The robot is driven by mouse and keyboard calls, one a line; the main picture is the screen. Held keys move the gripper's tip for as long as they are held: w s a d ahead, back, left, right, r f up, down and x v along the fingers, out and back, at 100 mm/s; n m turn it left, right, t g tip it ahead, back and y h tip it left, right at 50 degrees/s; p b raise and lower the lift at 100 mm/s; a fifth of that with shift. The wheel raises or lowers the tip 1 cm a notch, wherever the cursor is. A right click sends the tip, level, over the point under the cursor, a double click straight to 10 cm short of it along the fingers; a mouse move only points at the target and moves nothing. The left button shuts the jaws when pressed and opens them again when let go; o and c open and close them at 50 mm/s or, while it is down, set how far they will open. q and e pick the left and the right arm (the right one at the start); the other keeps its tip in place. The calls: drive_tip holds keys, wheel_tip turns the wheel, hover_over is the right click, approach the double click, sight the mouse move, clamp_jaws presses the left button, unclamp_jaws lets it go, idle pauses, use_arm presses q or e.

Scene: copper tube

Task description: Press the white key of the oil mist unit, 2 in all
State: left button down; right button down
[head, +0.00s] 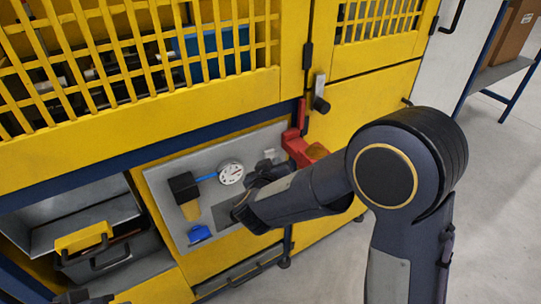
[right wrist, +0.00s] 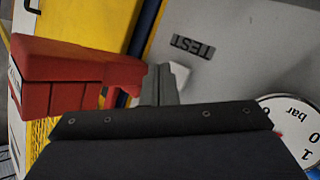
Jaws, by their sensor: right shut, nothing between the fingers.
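The oil mist unit's grey panel (head: 165,177) is on the front of the yellow machine. In the head view a small pale key (head: 270,153) shows just above my gripper. My right gripper (head: 265,168) is shut and empty, with its fingertips (right wrist: 160,85) at the key's left edge in the wrist view. I cannot tell whether they touch it. A dark part at the bottom left edge of the head view seems to be my left gripper (head: 85,298).
A round gauge (head: 231,173) and a dark-capped bowl (head: 185,190) are left of my right gripper. A red block (head: 298,146) stands close on its right, also large in the wrist view (right wrist: 65,75). A grey toolbox (head: 110,258) sits on the lower left shelf.

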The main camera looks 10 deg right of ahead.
idle(0.9)
drive_tip(key=shift+w+a+p, duration=0.15)
drive_tip(key=shift+w+p, duration=0.25)
drive_tip(key=shift+p, duration=0.05)
drive_tip(key=shift+w+a+p, duration=0.1)
drive_tip(key=shift+w+p, duration=0.25)
idle(0.5)
drive_tip(key=shift+s, duration=0.1)
drive_tip(key=shift+s+d, duration=0.25)
drive_tip(key=shift+s, duration=0.4)
